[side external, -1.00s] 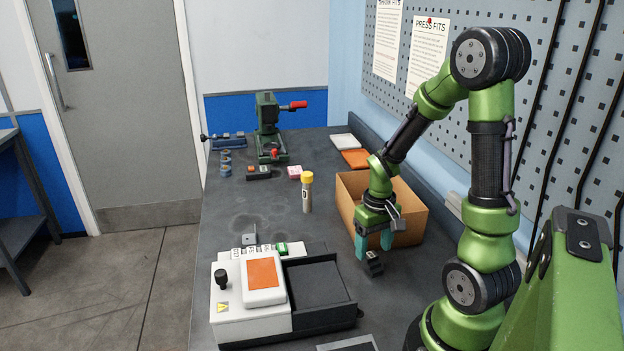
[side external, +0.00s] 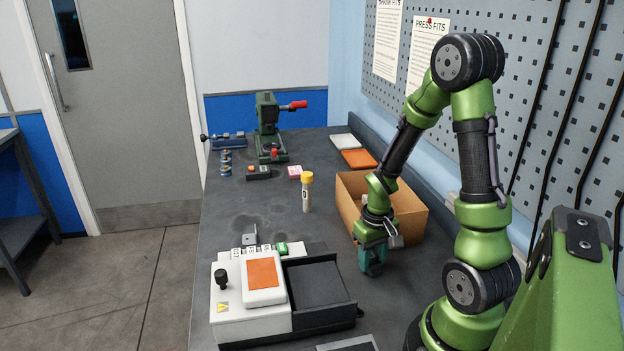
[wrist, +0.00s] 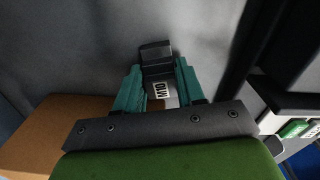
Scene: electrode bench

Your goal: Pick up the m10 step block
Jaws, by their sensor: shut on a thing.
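The m10 step block (wrist: 156,52) is dark grey with a stepped top and a white label reading M10. In the wrist view it sits between the two teal fingers of my gripper (wrist: 158,84), which is shut on it. In the side view my gripper (side external: 372,262) is low over the bench, in front of the cardboard box, and its fingers hide most of the block. I cannot tell whether the block still touches the bench.
The open cardboard box (side external: 412,222) stands right behind my gripper. A white machine with an orange panel (side external: 263,274) and its dark tray (side external: 318,283) are to the left. A yellow-capped tube (side external: 307,195) stands upright mid-bench. A green press (side external: 268,130) is farther back.

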